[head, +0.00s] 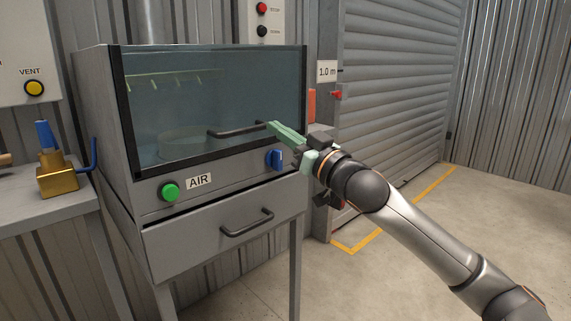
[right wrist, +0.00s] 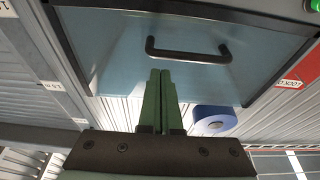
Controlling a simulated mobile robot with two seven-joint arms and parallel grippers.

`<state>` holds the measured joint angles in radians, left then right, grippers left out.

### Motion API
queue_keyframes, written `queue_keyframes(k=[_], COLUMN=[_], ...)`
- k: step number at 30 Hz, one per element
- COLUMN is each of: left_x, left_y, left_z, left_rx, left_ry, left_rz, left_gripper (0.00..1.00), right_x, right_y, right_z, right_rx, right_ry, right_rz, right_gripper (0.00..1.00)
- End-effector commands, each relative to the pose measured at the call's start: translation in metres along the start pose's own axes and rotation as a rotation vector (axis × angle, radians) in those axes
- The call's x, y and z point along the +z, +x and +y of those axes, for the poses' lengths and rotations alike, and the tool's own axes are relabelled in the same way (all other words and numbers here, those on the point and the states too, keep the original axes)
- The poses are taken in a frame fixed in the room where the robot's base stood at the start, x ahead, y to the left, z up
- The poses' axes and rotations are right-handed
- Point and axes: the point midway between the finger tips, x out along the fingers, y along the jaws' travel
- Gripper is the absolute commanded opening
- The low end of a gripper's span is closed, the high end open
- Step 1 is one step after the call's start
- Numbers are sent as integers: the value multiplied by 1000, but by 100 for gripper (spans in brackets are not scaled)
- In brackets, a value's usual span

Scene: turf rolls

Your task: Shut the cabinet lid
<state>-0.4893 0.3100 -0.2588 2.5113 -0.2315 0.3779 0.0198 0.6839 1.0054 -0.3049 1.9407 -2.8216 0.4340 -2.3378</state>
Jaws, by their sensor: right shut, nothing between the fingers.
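The grey cabinet (head: 100,120) stands against the wall at the left. Its clear lid (head: 165,105) has a black frame and covers the upper front. The lid looks down, with its lower edge just above the AIR panel; I cannot tell if a small gap is left. A dark bar handle (head: 232,132) sits low on the lid, and it also shows in the right wrist view (right wrist: 189,58). My right gripper (head: 271,126) is shut and empty, with its green fingertips near the handle's right end. I cannot tell if they touch it. My left gripper is not in view.
Below the lid are a green button (head: 169,192), a blue knob (head: 275,159) and a drawer (head: 180,236), which looks shut. A side table (head: 30,212) at left bears a brass block (head: 57,178). A roller shutter (head: 390,100) stands at right. The floor (head: 470,220) there is clear.

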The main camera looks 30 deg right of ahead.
Motion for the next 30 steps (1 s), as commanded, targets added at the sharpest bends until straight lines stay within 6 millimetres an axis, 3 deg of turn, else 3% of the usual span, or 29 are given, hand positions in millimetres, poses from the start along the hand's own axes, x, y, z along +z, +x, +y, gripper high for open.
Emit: queue_keyframes(k=[8, 24, 27, 30], left_x=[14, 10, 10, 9], left_y=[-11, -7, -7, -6], left_z=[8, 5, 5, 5], left_rx=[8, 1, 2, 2], left_ry=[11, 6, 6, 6], left_rz=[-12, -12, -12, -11], left_gripper=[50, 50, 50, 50], right_x=[38, 51, 61, 85], right_y=[-26, -37, -39, -45], right_z=[-1, -2, -10, -33], right_rx=[-2, -3, -24, -71], right_ry=[1, 2, 92, 345], right_rz=[4, 7, -14, -77], right_gripper=[0, 0, 0, 0])
